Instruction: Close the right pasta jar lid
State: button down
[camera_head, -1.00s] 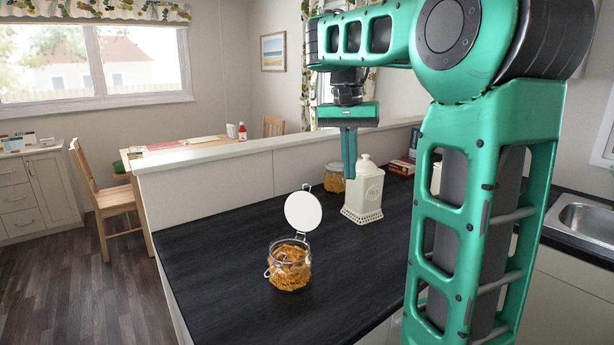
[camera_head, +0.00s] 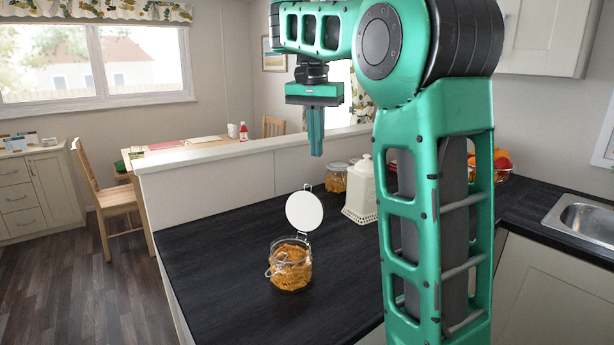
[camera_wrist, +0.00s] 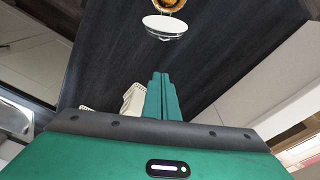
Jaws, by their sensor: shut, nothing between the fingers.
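A glass jar of pasta (camera_head: 290,266) stands on the dark counter in the head view. Its round white lid (camera_head: 304,211) is hinged open and stands roughly upright at the jar's back. In the wrist view the jar (camera_wrist: 170,5) is cut by the top edge, with the lid (camera_wrist: 165,26) below it. My gripper (camera_head: 316,153) is shut and empty, pointing down, above and behind the lid and apart from it. Its closed fingers also show in the wrist view (camera_wrist: 162,80). Another jar of pasta (camera_head: 336,178) stands farther back, partly hidden by other things.
A cream canister (camera_head: 361,192) stands on the counter behind and right of the open jar. A low partition ledge (camera_head: 200,166) runs along the back. A fruit bowl (camera_head: 501,170) and sink (camera_head: 583,222) are at right. The counter (camera_head: 215,270) left of the jar is clear.

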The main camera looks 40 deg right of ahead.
notch_tip(320, 180, down, 8)
jog(key=shift+s+a+r, duration=0.3)
jog(key=shift+s+a, duration=0.05)
jog(key=shift+a, duration=0.35)
jog(key=shift+s+a+r, duration=0.3)
jog(key=shift+s+a, duration=0.05)
jog(key=shift+a, duration=0.35)
jog(key=shift+s, duration=0.15)
